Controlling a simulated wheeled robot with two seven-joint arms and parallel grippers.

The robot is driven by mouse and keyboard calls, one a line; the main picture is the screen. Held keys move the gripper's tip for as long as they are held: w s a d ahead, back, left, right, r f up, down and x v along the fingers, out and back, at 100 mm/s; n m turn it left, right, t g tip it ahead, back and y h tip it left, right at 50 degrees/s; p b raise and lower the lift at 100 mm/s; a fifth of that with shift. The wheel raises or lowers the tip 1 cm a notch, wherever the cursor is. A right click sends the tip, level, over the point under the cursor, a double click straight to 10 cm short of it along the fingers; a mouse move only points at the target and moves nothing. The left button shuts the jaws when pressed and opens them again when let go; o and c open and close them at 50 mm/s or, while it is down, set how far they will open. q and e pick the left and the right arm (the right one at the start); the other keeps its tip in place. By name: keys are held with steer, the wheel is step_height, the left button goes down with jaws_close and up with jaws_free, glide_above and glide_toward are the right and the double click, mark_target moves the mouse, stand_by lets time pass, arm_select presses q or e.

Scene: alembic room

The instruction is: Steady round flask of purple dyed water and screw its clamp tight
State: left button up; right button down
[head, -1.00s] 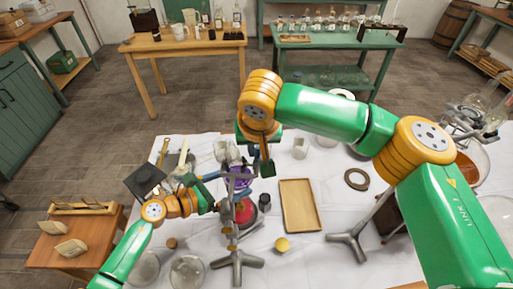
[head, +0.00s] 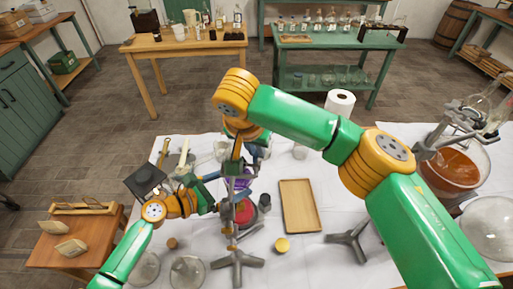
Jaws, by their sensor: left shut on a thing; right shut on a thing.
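The round flask of purple dyed water (head: 239,184) shows as a small purple patch above the front stand (head: 238,258); the arms and clamp parts hide most of it. My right gripper (head: 236,152) comes down from above over the flask. It is shut, apparently on the flask's neck, but the contact is hidden behind the wrist. My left gripper (head: 221,198) is at the left of the stand's rod, beside the clamp. It is shut, apparently on the clamp's screw, which is too small to make out. The flask looks upright.
A red round thing (head: 245,212) sits below the flask. A wooden tray (head: 299,205), a yellow-lidded jar (head: 282,245) and another stand's base (head: 349,241) lie to the right. Round glassware (head: 187,271) stands front left.

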arm_select(q)
steer(key=shift+d+r, duration=0.2)
steer(key=shift+r, duration=0.05)
arm_select(e)
steer(key=shift+a+r+m, duration=0.1)
steer(key=shift+a+m, duration=0.05)
steer(key=shift+m, duration=0.35)
steer(key=c, duration=1.2)
jaws_free()
arm_select(q)
steer(key=shift+w+a, duration=0.15)
steer(key=shift+a, duration=0.05)
arm_select(e)
steer(key=o, duration=0.3)
steer(key=shift+w+a, duration=0.15)
steer(key=shift+a, duration=0.05)
steer(key=shift+d, duration=0.1)
arm_select(q)
steer(key=shift+d, duration=0.1)
arm_select(e)
steer(key=shift+d, duration=0.1)
